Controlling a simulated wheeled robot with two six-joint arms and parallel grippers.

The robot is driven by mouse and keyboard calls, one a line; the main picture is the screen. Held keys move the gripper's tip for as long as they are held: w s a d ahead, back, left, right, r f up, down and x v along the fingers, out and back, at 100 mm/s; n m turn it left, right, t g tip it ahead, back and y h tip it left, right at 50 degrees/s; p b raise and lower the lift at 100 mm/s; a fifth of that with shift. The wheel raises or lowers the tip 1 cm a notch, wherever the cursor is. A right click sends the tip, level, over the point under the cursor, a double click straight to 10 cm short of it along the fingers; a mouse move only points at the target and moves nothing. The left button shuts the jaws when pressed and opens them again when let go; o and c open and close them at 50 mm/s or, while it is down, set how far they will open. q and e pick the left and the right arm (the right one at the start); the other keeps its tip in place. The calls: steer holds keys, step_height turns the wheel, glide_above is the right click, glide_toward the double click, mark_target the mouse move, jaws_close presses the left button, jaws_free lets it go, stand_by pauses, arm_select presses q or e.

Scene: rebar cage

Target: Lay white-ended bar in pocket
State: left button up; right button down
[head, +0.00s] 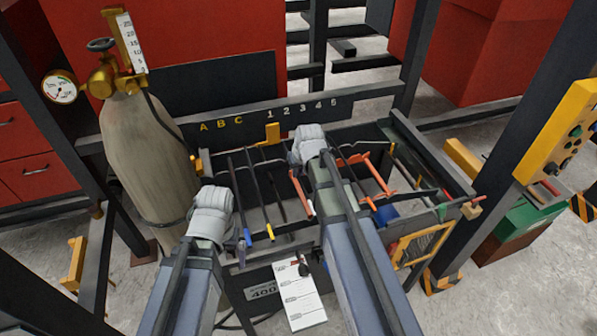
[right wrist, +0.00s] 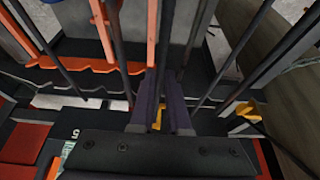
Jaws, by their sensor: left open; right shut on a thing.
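My right gripper (head: 308,150) is over the right part of the rack (head: 335,131), below the numbers. In the right wrist view its fingers (right wrist: 163,105) are shut on a dark thin bar (right wrist: 168,45). My arm hides the ends of this bar, so I cannot tell their colour. An orange-red strip (head: 297,187) with a pale patch near its front end lies just left of my right arm. My left gripper (head: 212,208) is open and empty at the rack's left front corner. Dark bars with a blue end (head: 247,237) and a yellow end (head: 270,231) lie left of the right gripper.
A gas cylinder (head: 145,150) stands close left of the rack. Orange notched supports (head: 378,175) and more bars fill the rack's right side. A white label sheet (head: 299,295) hangs at the front. A dark post and yellow control box (head: 565,135) stand at the right.

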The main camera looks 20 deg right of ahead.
step_height(320, 180, down, 7)
steer(key=b, duration=0.6)
steer(key=shift+r, duration=0.2)
steer(key=c, duration=0.8)
jaws_free()
steer(key=shift+r, duration=0.15)
steer(key=p+v, duration=0.7)
steer(key=shift+s+r, duration=0.2)
steer(key=shift+r, duration=0.1)
steer(key=shift+f, duration=0.1)
